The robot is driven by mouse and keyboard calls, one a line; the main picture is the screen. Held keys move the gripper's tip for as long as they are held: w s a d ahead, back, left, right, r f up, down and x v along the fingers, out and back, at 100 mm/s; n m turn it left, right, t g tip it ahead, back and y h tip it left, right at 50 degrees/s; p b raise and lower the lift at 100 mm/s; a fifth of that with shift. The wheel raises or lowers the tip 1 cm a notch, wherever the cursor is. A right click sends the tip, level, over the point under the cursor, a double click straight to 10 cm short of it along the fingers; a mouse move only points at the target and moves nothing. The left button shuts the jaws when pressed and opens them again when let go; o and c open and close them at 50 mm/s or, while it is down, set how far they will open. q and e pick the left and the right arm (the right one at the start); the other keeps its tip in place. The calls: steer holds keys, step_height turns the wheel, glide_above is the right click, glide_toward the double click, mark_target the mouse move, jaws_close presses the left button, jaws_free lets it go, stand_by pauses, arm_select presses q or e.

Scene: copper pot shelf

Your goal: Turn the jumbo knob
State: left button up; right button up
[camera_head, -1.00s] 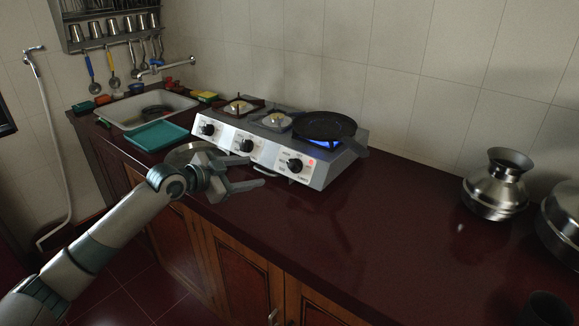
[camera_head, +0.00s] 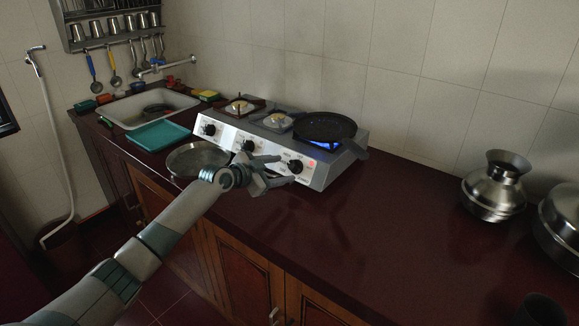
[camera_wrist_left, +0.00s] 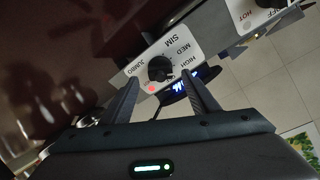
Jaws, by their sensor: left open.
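The stove (camera_head: 325,172) stands on the dark red counter, with three black knobs on its white front panel. The jumbo knob (camera_head: 295,166) is the rightmost one, with a lit red dot beside it. In the left wrist view the jumbo knob (camera_wrist_left: 160,69) shows with SIM, MED, HIGH and JUMBO labels around it. My left gripper (camera_head: 284,171) is open in front of this knob. Its two fingers (camera_wrist_left: 160,95) lie either side of the knob in the wrist view, apart from it as far as I can tell. My right gripper is not in view.
A black pan (camera_head: 324,127) sits over the blue-lit right burner. A steel plate (camera_head: 186,160) lies left of my arm, near a teal tray (camera_head: 157,136) and the sink (camera_head: 130,112). A steel pot (camera_head: 494,190) stands at right. The counter between is clear.

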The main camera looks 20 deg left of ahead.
mark_target(290, 167)
arm_select(q)
steer(key=shift+x, duration=2.45)
steer(key=shift+c, duration=0.3)
steer(key=c, duration=0.9)
